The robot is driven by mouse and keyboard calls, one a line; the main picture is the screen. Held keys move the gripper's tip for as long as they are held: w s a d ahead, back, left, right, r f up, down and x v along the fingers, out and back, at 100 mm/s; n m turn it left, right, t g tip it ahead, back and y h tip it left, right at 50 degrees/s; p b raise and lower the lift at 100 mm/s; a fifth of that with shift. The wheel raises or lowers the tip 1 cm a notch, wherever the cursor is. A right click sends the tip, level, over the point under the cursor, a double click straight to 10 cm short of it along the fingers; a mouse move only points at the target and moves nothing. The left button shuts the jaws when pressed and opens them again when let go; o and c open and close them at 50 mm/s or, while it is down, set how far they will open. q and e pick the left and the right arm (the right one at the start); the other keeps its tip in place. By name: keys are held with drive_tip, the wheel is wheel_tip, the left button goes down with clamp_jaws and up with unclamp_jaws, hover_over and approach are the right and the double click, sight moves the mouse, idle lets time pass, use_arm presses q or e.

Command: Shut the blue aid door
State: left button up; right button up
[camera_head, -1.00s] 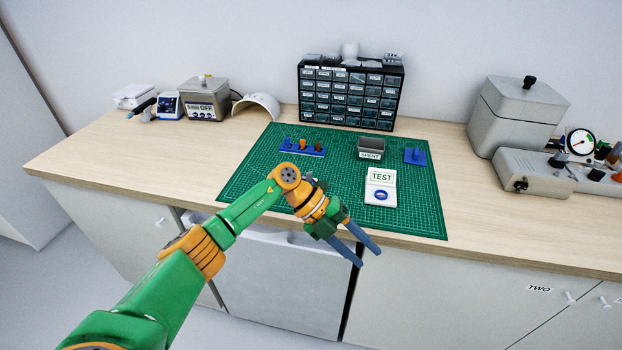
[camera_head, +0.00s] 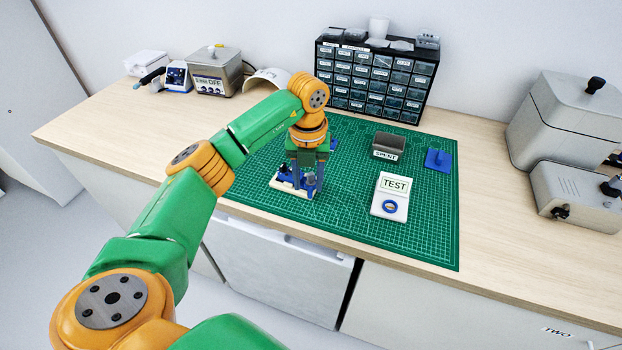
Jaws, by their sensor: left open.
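My left gripper (camera_head: 306,182) points straight down over a small cream tray (camera_head: 291,190) near the front left of the green mat. Its two dark blue-grey fingers are apart, with the tips close above or at the tray. Small blue and dark parts (camera_head: 284,174) show on the tray beside the fingers. The blue aid and its door cannot be made out clearly, as the fingers cover much of the tray. I cannot tell whether a finger touches anything. My right gripper is not in view.
A drawer cabinet (camera_head: 376,80) is behind. The mat's front right is clear.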

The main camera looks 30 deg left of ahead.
use_arm(q)
drive_tip(key=shift+w+f, duration=0.2)
drive_tip(key=shift+f, duration=0.7)
drive_tip(key=shift+w+f, duration=0.2)
drive_tip(key=shift+w, duration=0.1)
drive_tip(key=shift+s+r, duration=0.1)
drive_tip(key=shift+s, duration=0.1)
clamp_jaws()
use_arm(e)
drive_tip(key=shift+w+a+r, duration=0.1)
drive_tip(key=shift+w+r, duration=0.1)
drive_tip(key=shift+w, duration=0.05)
